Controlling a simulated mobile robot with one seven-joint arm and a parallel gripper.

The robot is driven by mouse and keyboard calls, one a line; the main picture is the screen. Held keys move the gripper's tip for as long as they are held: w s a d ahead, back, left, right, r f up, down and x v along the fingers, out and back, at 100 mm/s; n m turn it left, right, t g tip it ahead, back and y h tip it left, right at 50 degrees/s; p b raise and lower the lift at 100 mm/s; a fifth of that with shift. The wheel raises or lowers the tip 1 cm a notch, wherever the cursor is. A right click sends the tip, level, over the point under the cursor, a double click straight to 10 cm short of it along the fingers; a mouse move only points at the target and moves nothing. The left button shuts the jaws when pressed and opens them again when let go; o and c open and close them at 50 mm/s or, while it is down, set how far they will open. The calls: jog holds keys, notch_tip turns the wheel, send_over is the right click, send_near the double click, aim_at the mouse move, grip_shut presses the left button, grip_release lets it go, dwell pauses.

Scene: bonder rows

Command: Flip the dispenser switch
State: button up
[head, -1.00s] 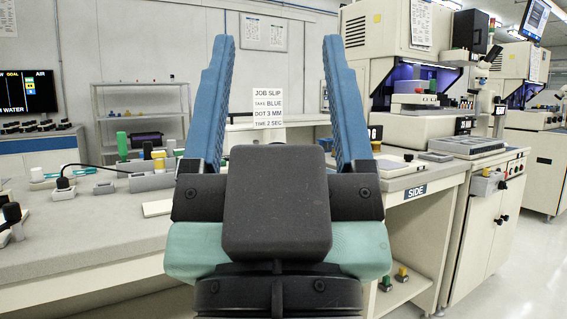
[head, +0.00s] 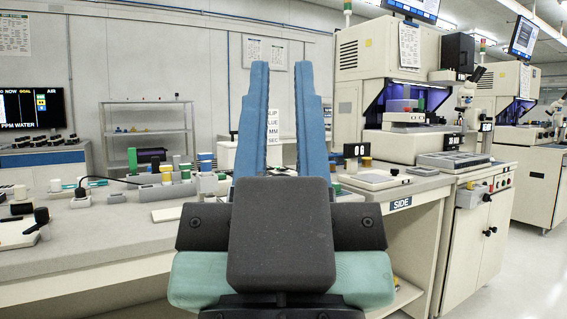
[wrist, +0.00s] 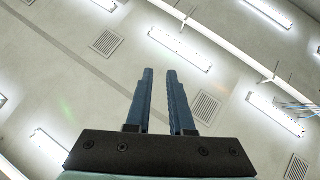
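My gripper (head: 282,68) stands upright in the middle of the head view, blue fingers pointing up. Its fingers are apart with a narrow empty gap. The wrist view also shows the gripper (wrist: 159,72) with nothing between the fingers, against the ceiling. I cannot pick out the dispenser switch for certain. On the bench (head: 100,245) at left, a small grey block with a black top and a cable (head: 81,192) stands near a pale box with a black knob (head: 38,220). The gripper touches none of these. The fingers hide part of the bench's back and the job slip (head: 273,125).
Several coloured bottles and blocks (head: 166,172) stand along the bench's back. A flat pale plate (head: 172,213) lies before them. A side bench (head: 375,180) and large bonder machines (head: 388,90) stand at right. The floor at far right (head: 530,265) is clear.

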notch_tip(320, 180, up, 40)
jog(key=p, duration=3.9)
jog(key=shift+r, duration=0.25)
grip_shut()
jog(key=shift+f, duration=0.1)
